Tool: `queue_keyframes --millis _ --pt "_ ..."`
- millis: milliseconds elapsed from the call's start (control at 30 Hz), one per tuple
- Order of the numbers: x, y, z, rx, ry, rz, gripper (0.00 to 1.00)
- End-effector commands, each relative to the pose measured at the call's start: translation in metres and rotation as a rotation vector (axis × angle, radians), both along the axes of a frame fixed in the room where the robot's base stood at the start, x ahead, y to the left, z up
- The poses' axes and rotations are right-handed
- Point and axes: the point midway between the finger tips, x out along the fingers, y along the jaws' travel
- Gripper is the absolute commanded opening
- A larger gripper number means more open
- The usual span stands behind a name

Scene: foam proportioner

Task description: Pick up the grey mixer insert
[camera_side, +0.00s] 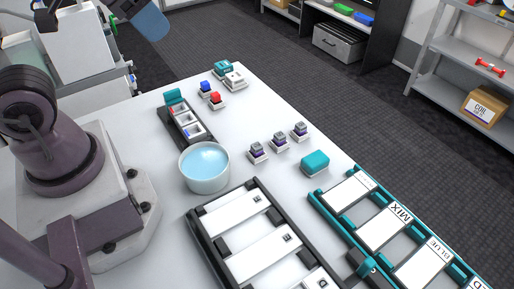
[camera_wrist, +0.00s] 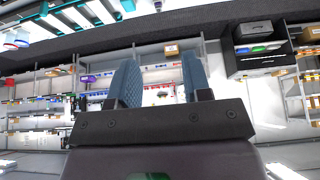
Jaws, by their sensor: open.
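My gripper (camera_wrist: 160,80) is open and empty in the wrist view, its two blue ribbed fingers well apart. A pale grey-white block (camera_side: 234,80) sits on a small base at the table's far end, next to a teal block (camera_side: 222,68). Three grey blocks with purple bands (camera_side: 279,142) stand in a row on small white bases at mid-table. I cannot tell which of these is the grey mixer insert.
A blue block (camera_side: 206,88) and a red block (camera_side: 216,99) stand near a dark compartment tray (camera_side: 169,124). A bowl of light blue liquid (camera_side: 204,167), a teal box (camera_side: 315,162), a dark rack (camera_side: 196,219) and a teal labelled rack (camera_side: 322,204) occupy the front.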

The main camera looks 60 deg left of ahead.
Motion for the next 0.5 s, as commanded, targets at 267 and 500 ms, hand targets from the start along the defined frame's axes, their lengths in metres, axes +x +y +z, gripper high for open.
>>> queue_keyframes --millis 267,500 --pt "0.000 0.000 0.000 0.000 0.000 0.000 0.55" --pt "0.010 -0.011 -0.023 -0.007 0.130 -0.056 0.55"
